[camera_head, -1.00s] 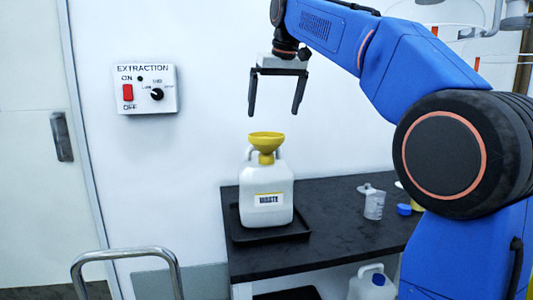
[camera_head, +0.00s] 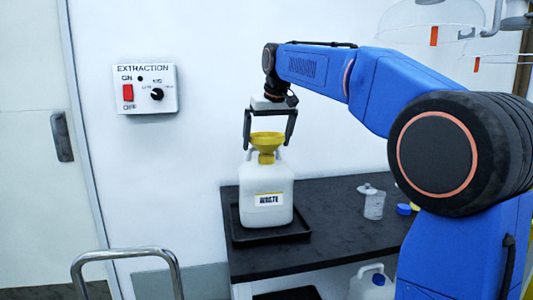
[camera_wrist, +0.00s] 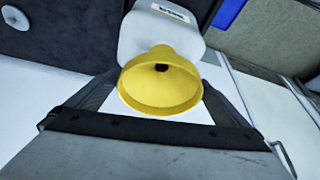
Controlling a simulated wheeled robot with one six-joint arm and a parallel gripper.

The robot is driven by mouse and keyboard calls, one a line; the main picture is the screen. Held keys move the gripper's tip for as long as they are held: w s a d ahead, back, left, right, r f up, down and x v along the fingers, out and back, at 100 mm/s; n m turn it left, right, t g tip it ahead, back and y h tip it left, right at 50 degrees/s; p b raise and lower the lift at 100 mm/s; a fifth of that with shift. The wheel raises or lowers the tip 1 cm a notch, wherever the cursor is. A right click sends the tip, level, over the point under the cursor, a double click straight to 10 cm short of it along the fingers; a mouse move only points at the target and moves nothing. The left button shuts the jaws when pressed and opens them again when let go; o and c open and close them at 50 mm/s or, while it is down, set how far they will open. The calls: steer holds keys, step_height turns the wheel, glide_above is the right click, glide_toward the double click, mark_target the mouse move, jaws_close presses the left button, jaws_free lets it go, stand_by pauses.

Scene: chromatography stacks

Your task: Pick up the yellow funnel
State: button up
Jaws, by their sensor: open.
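The yellow funnel (camera_head: 266,141) sits upright in the mouth of a white waste jug (camera_head: 266,193) that carries a "WASTE" label. My gripper (camera_head: 268,146) points straight down over the funnel. Its two dark fingers are apart, one on the left and one on the right of the funnel's rim, and nothing is gripped. In the wrist view the funnel (camera_wrist: 161,84) lies between the spread fingers, with its dark hole showing and the white jug (camera_wrist: 160,30) behind it. I cannot tell whether the fingers touch the rim.
The jug stands in a black tray (camera_head: 270,237) on a dark bench (camera_head: 345,225). A clear beaker (camera_head: 374,206) and a blue cap (camera_head: 403,209) are to the right. A metal rail (camera_head: 125,257) is at front left. A white wall with an extraction switch box (camera_head: 145,89) is behind.

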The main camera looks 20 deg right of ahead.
steer(key=shift+x, duration=1.55)
steer(key=c, duration=0.8)
steer(key=shift+r, duration=0.15)
steer(key=shift+r, duration=6.4)
